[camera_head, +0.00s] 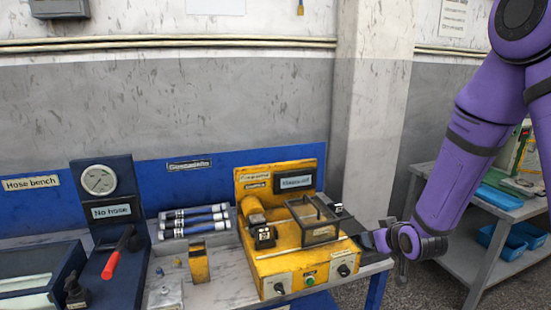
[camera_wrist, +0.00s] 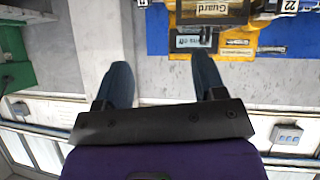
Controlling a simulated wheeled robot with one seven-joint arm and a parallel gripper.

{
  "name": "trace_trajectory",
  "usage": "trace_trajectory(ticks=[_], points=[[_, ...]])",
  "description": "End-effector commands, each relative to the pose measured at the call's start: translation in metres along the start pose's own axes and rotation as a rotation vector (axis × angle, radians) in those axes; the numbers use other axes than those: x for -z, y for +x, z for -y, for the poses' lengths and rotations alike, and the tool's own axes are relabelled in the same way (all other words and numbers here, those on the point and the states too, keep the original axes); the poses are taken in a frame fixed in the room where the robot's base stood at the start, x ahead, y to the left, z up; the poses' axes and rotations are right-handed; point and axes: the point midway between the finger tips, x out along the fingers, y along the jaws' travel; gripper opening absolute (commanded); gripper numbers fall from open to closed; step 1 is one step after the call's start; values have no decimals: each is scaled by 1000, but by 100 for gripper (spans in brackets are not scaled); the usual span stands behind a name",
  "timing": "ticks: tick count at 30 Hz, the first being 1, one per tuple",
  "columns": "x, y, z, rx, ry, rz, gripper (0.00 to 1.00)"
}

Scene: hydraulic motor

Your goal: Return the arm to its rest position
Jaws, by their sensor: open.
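My purple arm (camera_head: 450,165) comes down from the upper right in the head view. Its wrist is low, just right of the yellow machine (camera_head: 280,262). My gripper (camera_wrist: 160,62) shows in the wrist view with its two dark fingers well apart and nothing between them. In the head view the fingers are small and partly hidden by the wrist. The yellow machine also shows at the top of the wrist view (camera_wrist: 212,18), apparently upside down, with a "Guard" label.
A grey side table (camera_head: 470,215) with blue trays (camera_head: 497,198) stands behind my arm. A wall pillar (camera_head: 365,110) rises behind.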

Motion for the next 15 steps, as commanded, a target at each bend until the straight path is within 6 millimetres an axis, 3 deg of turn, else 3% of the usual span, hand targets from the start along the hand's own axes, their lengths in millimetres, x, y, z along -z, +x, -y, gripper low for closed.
trace_trajectory(ticks=[6,15], points=[[36,-48,-11,-25,17,75,64],[66,-124,-19,-54,63,188,64]])
